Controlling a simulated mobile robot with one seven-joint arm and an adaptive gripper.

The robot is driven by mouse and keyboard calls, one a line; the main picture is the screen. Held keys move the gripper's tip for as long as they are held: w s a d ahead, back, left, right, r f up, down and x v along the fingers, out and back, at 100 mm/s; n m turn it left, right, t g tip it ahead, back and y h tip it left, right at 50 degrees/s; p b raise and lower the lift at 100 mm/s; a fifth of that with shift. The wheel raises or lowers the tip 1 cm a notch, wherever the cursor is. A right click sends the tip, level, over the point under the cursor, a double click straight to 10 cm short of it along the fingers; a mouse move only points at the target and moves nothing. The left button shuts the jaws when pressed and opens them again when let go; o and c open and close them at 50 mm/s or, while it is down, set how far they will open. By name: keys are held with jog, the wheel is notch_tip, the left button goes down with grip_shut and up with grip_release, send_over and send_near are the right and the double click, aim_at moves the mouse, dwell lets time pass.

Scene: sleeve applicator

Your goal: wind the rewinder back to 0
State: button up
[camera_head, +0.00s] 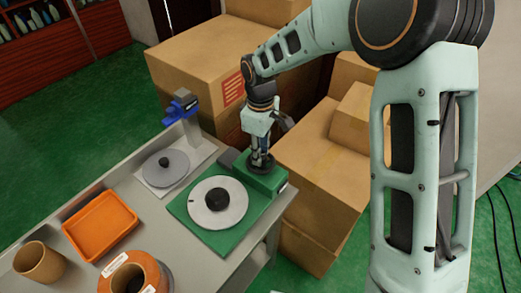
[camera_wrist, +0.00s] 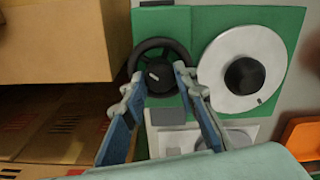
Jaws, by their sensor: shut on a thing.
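The rewinder has a green base (camera_head: 240,235) on the bench, a white disc (camera_head: 205,213) with a black hub and a small dark mark near its rim, and a black handwheel (camera_head: 262,164). In the wrist view the handwheel (camera_wrist: 175,44) has a dark centre knob (camera_wrist: 158,74) with a white pointer line. The white disc (camera_wrist: 218,70) is right of it. My gripper (camera_wrist: 157,80) points down at the handwheel, its blue-grey fingers on either side of the centre knob, shut on the wheel. The exact finger contact is hard to make out.
A grey plate with a round disc (camera_head: 165,168) and a blue-topped post (camera_head: 182,107) stand behind on the bench. An orange tray (camera_head: 101,226), brown cup (camera_head: 40,262) and orange roll (camera_head: 142,268) are to the left. Cardboard boxes (camera_head: 318,180) stand close on the right.

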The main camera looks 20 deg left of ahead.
jog(key=n+p, duration=0.2)
jog(key=n, duration=0.4)
jog(key=shift+r, duration=0.15)
jog(key=n+p, duration=0.2)
jog(key=n, duration=0.4)
jog(key=shift+n+p, duration=0.4)
jog(key=n+p, duration=0.3)
jog(key=n, duration=0.3)
jog(key=n+p, duration=0.2)
jog(key=n, duration=0.2)
jog(key=shift+n+p, duration=0.6)
jog(key=shift+n, duration=0.8)
jog(key=o, duration=1.2)
jog(key=shift+c, duration=0.2)
